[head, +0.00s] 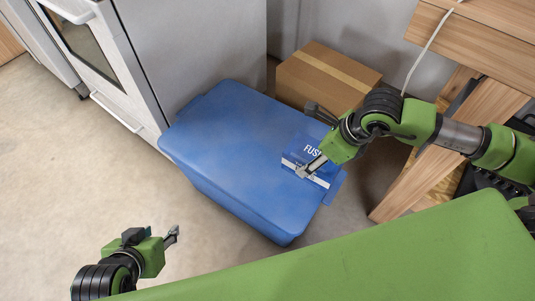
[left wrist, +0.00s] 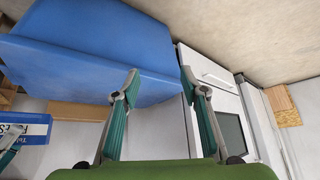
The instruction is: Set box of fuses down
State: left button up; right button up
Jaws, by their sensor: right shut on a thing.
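The box of fuses (head: 313,152) is blue with a white band and white lettering. In the head view it is over the right end of the blue lidded bin (head: 235,140). My right gripper (head: 308,141) is shut on the box, with one finger along its near side. The box (left wrist: 32,122) also shows at the left edge of the left wrist view, with a gap between it and the bin (left wrist: 75,60). My left gripper (head: 172,236) is empty, low at the left; its fingers (left wrist: 160,82) are spread apart in the left wrist view.
A cardboard box (head: 325,80) stands behind the bin, close to the wall. Wooden furniture (head: 490,60) is at the right. The bin lid's left and middle are clear.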

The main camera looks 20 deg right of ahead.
aim_at(290, 152)
jog(key=w+a+f, duration=0.2)
jog(key=w+a, duration=0.1)
jog(key=w+a+f+b, duration=0.1)
jog(key=w, duration=0.1)
jog(key=shift+a, duration=0.2)
jog(key=w+a+f, duration=0.1)
jog(key=f, duration=0.1)
jog(key=w+a+f+b, duration=0.1)
jog(key=w+a+f, duration=0.1)
jog(key=f, duration=0.1)
jog(key=shift+w+f+b, duration=0.3)
jog(key=shift+w+b, duration=0.05)
jog(key=shift+w, duration=0.05)
pick_arm(q)
jog(key=w+d+r+t+h, duration=0.1)
jog(key=w+d+r+t, duration=0.1)
jog(key=w+r+t, duration=0.3)
jog(key=w+d+r+t+h+b, duration=0.1)
jog(key=w+r+t, duration=0.4)
jog(key=r, duration=0.7)
jog(key=shift+w+d+m+t+h, duration=0.3)
jog(key=shift+w+d+h, duration=0.2)
jog(key=shift+w+d, duration=0.65)
pick_arm(e)
notch_tip(290, 152, down, 3)
jog(key=shift+w+f, duration=0.1)
jog(key=shift+f, duration=0.1)
pick_arm(q)
jog(key=shift+s+d+r, duration=0.1)
